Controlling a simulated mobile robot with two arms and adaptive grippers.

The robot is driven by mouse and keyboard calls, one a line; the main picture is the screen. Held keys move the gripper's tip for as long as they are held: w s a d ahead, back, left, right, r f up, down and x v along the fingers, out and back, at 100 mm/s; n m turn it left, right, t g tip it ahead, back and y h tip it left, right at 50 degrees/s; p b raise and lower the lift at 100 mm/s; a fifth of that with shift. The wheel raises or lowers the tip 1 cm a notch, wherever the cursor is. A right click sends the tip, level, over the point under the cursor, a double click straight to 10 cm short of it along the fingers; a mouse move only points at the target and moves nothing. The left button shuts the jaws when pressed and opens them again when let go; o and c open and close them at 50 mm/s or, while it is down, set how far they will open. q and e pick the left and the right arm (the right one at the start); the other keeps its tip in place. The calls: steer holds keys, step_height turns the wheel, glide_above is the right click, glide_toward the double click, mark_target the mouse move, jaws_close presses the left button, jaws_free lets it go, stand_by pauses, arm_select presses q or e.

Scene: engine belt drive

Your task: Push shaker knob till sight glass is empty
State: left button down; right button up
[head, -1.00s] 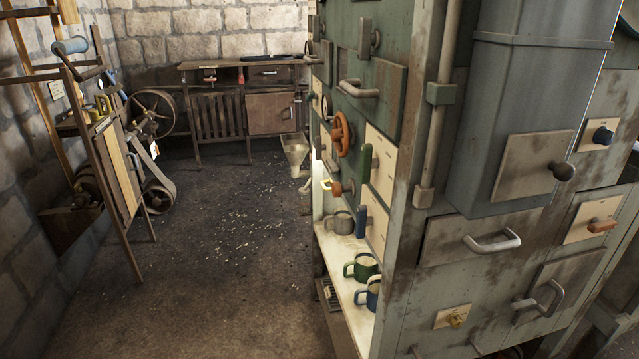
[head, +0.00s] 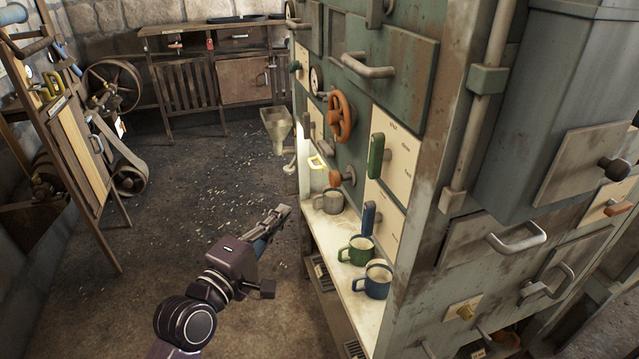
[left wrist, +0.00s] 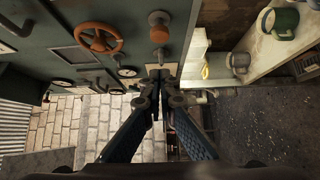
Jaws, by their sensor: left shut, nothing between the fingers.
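My left gripper (head: 281,212) is shut and empty in front of the green machine's left face; its fingers also show closed in the left wrist view (left wrist: 161,78). An orange-brown round knob (head: 337,178) on a metal stem sits on that face, just above the mug shelf. It also shows in the left wrist view (left wrist: 159,32), beyond the fingertips and apart from them. A black round knob (head: 614,169) sits on a plate on the grey hopper at the right. The labels are too small to read, so I cannot tell which is the shaker knob. I cannot make out a sight glass. My right gripper is out of view.
A shelf (head: 333,235) juts from the machine with a grey mug (head: 328,201), a green mug (head: 357,250) and a blue mug (head: 373,281). An orange handwheel (head: 341,117) and green lever (head: 376,156) stick out above. The floor left of the machine is open.

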mark_target(335, 179)
arm_select(q)
steer(key=s+d+p+x, duration=0.1)
steer(key=d+p+x, duration=0.1)
steer(key=x, duration=1.1)
steer(key=shift+s+d+p, duration=0.2)
steer(key=shift+p, duration=0.2)
